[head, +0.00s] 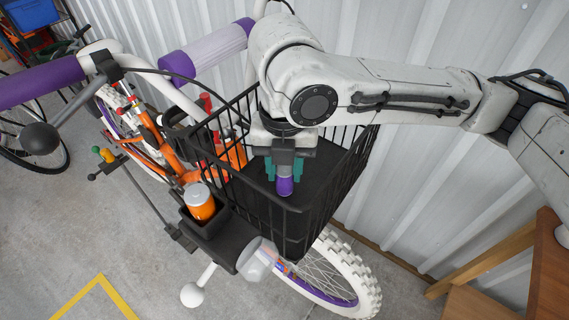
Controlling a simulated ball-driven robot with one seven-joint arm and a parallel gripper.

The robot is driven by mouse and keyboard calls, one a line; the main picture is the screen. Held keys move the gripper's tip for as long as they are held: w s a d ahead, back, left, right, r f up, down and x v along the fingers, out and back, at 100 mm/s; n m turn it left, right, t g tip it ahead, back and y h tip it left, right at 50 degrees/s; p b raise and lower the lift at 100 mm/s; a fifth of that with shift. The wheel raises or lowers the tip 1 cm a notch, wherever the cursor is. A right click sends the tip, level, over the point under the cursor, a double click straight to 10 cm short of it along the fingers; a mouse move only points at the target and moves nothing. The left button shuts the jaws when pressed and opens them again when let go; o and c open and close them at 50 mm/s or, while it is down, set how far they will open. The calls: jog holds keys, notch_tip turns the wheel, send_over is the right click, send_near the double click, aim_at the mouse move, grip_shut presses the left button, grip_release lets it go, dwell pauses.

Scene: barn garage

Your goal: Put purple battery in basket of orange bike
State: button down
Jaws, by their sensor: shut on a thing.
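The orange bike (172,157) stands along the wall, with a black wire basket (340,182) at its front above the wheel. My gripper (284,176) points down inside the outline of the basket, between its walls in the picture. Its teal fingers are shut on the purple battery (285,187), whose purple end shows below them. The battery appears over the dark basket floor. I cannot tell whether it touches the floor. Part of the battery is hidden by the fingers.
An orange canister (200,201) sits in a black holder beside the basket. A clear cup-like item (257,258) is below it. A wooden stool or table (537,270) stands at the lower right. The corrugated wall (420,190) is close behind the basket. Open floor (50,235) lies at left.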

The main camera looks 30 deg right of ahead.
aim_at(284, 169)
jog(key=shift+f, duration=0.1)
jog(key=c, duration=0.8)
grip_release()
jog(key=shift+o, duration=0.2)
notch_tip(284, 169, up, 12)
jog(key=shift+b, duration=0.35)
